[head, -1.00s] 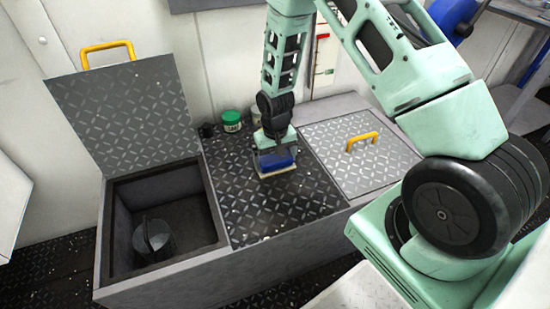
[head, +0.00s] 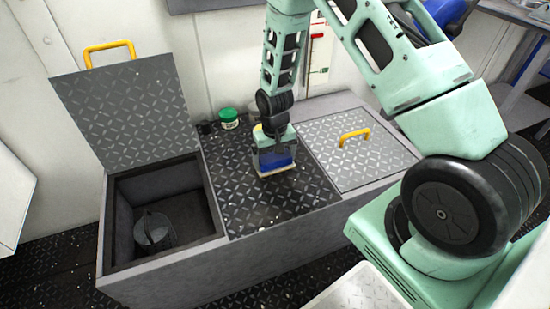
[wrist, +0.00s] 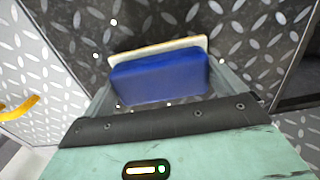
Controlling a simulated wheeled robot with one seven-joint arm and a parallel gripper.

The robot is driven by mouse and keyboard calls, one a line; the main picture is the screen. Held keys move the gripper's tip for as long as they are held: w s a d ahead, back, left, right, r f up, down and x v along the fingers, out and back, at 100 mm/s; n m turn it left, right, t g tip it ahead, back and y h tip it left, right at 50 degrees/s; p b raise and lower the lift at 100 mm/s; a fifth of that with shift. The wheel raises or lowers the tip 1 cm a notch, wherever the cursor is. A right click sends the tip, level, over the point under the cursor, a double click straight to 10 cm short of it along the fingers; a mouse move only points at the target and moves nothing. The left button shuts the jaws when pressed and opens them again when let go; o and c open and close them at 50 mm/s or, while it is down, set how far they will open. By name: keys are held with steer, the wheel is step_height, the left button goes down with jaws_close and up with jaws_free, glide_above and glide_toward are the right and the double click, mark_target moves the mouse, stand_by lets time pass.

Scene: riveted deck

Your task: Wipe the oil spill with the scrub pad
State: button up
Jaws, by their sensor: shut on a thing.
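The scrub pad (head: 270,160), a blue block with a pale yellowish face underneath, is held by my gripper (head: 274,152) over the dark middle panel. In the wrist view the pad (wrist: 160,78) sits between the two fingers, which are shut on its sides. The pad is low at the panel; whether it touches cannot be told for sure. The oil spill has no clear outline; the middle diamond-plate panel (head: 240,195) looks much darker than the panel on its right, with small pale specks on it. The pad and gripper hide part of that panel.
On the left, an open bin (head: 118,235) holds a grey metal bucket (head: 154,231); its lid (head: 125,115) stands raised. A green-lidded jar (head: 229,118) stands at the back of the middle panel. A closed hatch (head: 385,160) with a yellow handle (head: 355,137) lies right.

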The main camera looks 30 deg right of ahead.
mark_target(275, 156)
steer(key=shift+r+p, duration=2.45)
steer(key=shift+r, duration=1)
